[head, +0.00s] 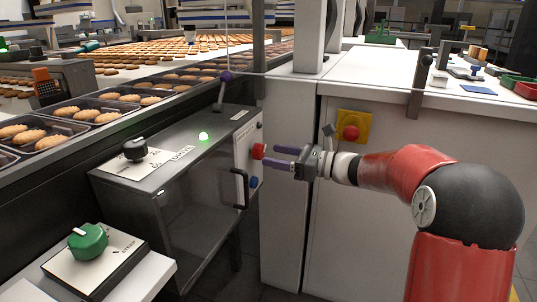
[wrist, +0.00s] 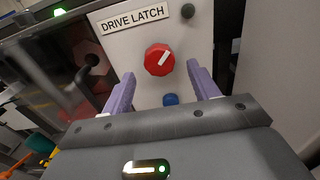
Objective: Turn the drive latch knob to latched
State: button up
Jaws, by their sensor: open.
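The drive latch knob is a red round knob (wrist: 159,60) with a white pointer line, on a pale panel (wrist: 190,18) under a "DRIVE LATCH" label (wrist: 131,19). In the wrist view the pointer slants to the upper right. In the head view the knob (head: 258,151) is on the right end of the grey cabinet. My gripper (head: 271,157) points left at it from the right. In the wrist view my gripper's purple fingers (wrist: 162,82) are open, one on each side below the knob, with nothing between them. I cannot tell whether a finger touches the knob.
A blue button (wrist: 171,99) sits below the knob, and a black handle (head: 240,188) is on the cabinet. A red stop button (head: 351,132) on yellow is behind my wrist. A green knob (head: 88,241) is at lower left.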

aim_at(257, 151)
jog(key=shift+x, duration=1.45)
jog(key=c, duration=1)
jog(key=shift+o, duration=0.2)
jog(key=shift+f, duration=0.1)
jog(key=n+b, duration=0.4)
jog(key=b, duration=0.1)
jog(key=shift+f+n, duration=0.15)
jog(key=shift+n, duration=0.15)
jog(key=n+b, duration=0.3)
jog(key=shift+w+n+b, duration=0.1)
jog(key=shift+n+b, duration=0.5)
jog(key=shift+n, duration=0.1)
jog(key=shift+r, duration=0.25)
